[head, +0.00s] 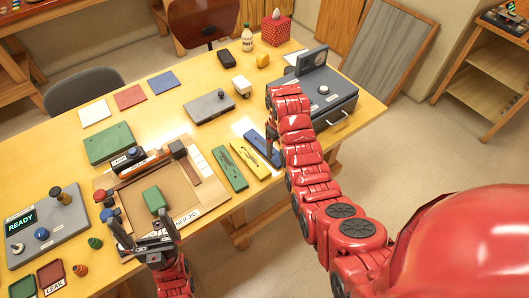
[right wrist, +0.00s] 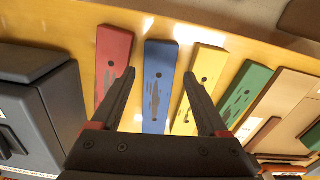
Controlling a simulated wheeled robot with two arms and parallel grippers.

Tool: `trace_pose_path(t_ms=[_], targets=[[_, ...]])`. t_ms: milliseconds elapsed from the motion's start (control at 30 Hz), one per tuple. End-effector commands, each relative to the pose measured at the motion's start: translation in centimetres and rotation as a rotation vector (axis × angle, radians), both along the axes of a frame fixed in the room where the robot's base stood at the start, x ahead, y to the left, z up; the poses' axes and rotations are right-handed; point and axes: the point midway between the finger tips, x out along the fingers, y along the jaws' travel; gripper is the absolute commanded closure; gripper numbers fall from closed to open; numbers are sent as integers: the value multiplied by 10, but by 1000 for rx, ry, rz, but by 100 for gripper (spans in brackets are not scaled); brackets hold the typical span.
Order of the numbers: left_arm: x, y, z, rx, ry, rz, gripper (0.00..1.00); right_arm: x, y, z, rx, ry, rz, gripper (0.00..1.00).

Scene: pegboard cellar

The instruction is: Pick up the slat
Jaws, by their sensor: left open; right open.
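Several painted slats lie side by side on the table. In the right wrist view they are a red slat (right wrist: 112,58), a blue slat (right wrist: 157,88), a yellow slat (right wrist: 203,70) and a green slat (right wrist: 243,90). In the head view the green slat (head: 229,168), yellow slat (head: 249,158) and part of the blue slat (head: 262,149) show; the red one is hidden behind my right arm. My right gripper (right wrist: 160,75) is open and empty, its fingers either side of the blue slat in the picture. Its height above is unclear. My left gripper (head: 139,222) is open near the cardboard-coloured tray's front.
The tray (head: 205,190) holds a green block (head: 153,199). A grey metal box (head: 335,100) stands right of the slats, beside my right arm. A control panel with a READY display (head: 50,228) is at the left. A grey case (head: 209,107) lies behind the slats.

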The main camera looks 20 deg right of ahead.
Motion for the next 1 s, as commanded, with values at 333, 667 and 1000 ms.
trace_pose_path(t_ms=[333, 667, 1000], targets=[[0, 0, 33, 0, -1, 0, 0, -1, 0, -32, 0, 2, 0, 22], [0, 0, 37, 0, 0, 0, 0, 0, 0, -48, 0, -1, 1, 22], [0, 0, 37, 0, 0, 0, 0, -1, 0, -49, 0, -1, 1, 57]])
